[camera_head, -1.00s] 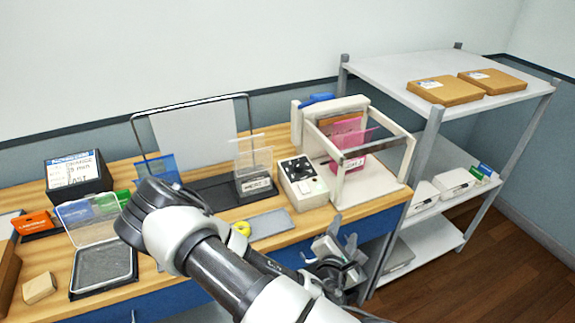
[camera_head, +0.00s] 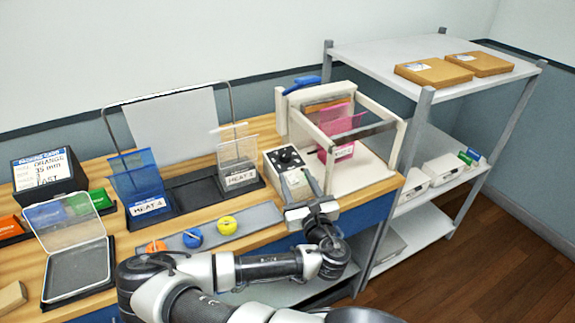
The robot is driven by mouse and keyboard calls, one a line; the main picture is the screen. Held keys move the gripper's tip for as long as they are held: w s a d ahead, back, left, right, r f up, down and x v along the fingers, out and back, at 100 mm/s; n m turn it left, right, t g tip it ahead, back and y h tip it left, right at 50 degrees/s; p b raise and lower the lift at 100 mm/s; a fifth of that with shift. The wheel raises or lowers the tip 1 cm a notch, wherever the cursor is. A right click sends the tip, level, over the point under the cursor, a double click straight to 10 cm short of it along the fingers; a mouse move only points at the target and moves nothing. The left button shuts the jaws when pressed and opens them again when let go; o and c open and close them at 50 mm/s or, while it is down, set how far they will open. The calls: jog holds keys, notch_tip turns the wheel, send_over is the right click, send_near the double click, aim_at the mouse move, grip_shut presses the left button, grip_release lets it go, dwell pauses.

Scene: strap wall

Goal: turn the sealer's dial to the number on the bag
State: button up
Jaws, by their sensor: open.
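The sealer (camera_head: 366,172) is a white frame with a blue handle (camera_head: 302,84). Its control box (camera_head: 275,167) stands at its left side, with a round black dial (camera_head: 286,157) on top. The dial's number marks are too small to read. A pink bag (camera_head: 336,128) stands inside the sealer frame; its white label (camera_head: 344,151) is not clearly legible. My gripper (camera_head: 301,180) is open and empty at the front edge of the control box, its fingers towards the box. It is nearer the viewer than the dial and covers part of the box's front.
Orange, blue and yellow round pieces lie on a grey strip (camera_head: 262,216). A black box (camera_head: 48,172) reads ORANGE, 15 mm, FAST. A shelf unit (camera_head: 440,58) stands right.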

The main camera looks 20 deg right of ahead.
aim_at(286, 159)
jog(key=w, duration=0.3)
jog(key=w+d, duration=0.1)
jog(key=w, duration=0.5)
jog(key=shift+w+d+r+p, duration=0.1)
jog(key=shift+d+p, duration=0.2)
jog(key=shift+p, duration=0.1)
jog(key=c, duration=1)
jog(key=shift+c, duration=0.2)
jog(key=shift+a+b, duration=0.1)
jog(key=shift+b, duration=0.2)
